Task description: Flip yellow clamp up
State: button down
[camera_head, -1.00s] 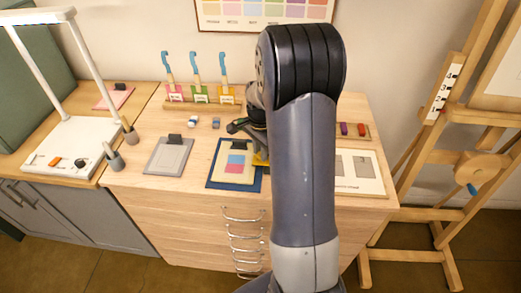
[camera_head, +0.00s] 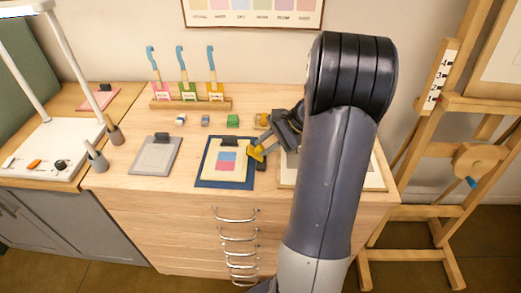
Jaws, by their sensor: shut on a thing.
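The yellow clamp (camera_head: 256,152) shows as a small yellow piece at the upper right edge of the dark blue mat (camera_head: 203,182). My gripper (camera_head: 268,147) is shut on it, reaching in from the right. The clamp looks tilted, and part of it is hidden by the gripper. I cannot tell whether it touches the mat or the table. A cream board with a pink and blue print (camera_head: 211,172) and a black clip (camera_head: 228,142) lies on the mat.
Behind stand small blocks: blue-grey (camera_head: 205,120), green (camera_head: 233,120) and yellow-orange (camera_head: 262,121). A wooden rack (camera_head: 190,104) holds blue-handled tools. A grey clipboard (camera_head: 154,157) lies left. My arm hides much of a framed board (camera_head: 285,178) at right.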

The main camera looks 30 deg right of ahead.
jog(key=t+y+b, duration=0.1)
jog(key=s+d+f+t+y+b, duration=0.1)
jog(key=y, duration=0.1)
jog(key=shift+d+b, duration=0.25)
jog(key=shift+b, duration=0.05)
jog(key=shift+s+d+f+t+y+b, duration=0.15)
jog(key=shift+d+f+t+y+b, duration=0.1)
jog(key=shift+t+y+b, duration=0.4)
jog(key=shift+s+d+f+t+y+b, duration=0.1)
jog(key=shift+s+d+t+y+b, duration=0.1)
jog(key=shift+t+y+b, duration=0.4)
jog(key=shift+y, duration=0.25)
jog(key=c, duration=1.2)
grip_release()
jog(key=v, duration=1)
jog(key=shift+s+d+r, duration=0.15)
jog(key=shift+d+r, duration=0.1)
jog(key=shift+d, duration=0.1)
jog(key=shift+a, duration=0.1)
